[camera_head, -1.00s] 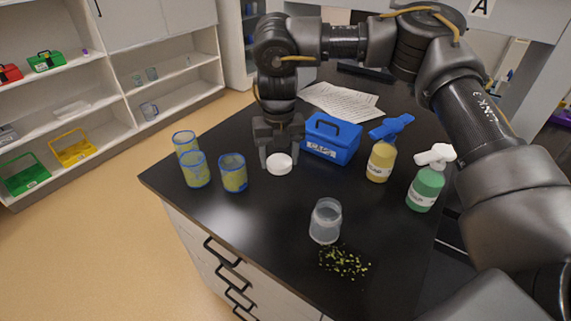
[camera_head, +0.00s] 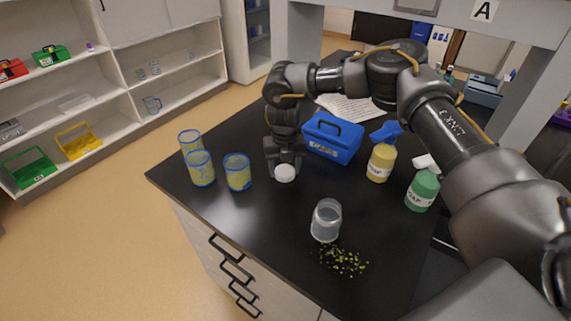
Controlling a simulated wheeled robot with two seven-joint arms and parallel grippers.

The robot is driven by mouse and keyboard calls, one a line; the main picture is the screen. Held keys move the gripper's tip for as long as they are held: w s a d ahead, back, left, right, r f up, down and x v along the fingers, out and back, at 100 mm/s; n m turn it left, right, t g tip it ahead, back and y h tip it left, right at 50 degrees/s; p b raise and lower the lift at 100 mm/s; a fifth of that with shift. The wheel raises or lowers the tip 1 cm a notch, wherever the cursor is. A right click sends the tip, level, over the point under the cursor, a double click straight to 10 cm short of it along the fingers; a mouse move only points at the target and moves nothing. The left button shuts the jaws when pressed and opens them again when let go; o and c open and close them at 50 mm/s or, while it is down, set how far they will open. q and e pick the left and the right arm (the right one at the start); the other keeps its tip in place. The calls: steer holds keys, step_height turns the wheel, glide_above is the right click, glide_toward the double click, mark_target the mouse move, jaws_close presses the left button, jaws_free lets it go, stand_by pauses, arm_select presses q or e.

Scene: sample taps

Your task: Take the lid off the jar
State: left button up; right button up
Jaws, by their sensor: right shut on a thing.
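The clear jar (camera_head: 326,220) stands upright and open-topped near the front of the black table, with no lid on it. The round white lid (camera_head: 285,173) is apart from the jar, up and to the left of it in the picture, between the fingers of my right gripper (camera_head: 284,168). That gripper points down and is shut on the lid, low over the table; I cannot tell whether the lid touches the tabletop. My left gripper is not in view.
Several yellow-and-blue cups (camera_head: 238,172) stand left of the lid. A blue box (camera_head: 333,138), a yellow spray bottle (camera_head: 380,163) and a green spray bottle (camera_head: 422,190) stand right. Green bits (camera_head: 343,261) lie before the jar. Bare table (camera_head: 270,215) lies left of the jar.

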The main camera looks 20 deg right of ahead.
mark_target(285, 170)
steer(key=o, duration=1.1)
steer(key=shift+f, duration=0.15)
steer(key=shift+r, duration=0.6)
step_height(285, 170, up, 11)
steer(key=shift+r+b, duration=0.1)
steer(key=shift+b, duration=1.05)
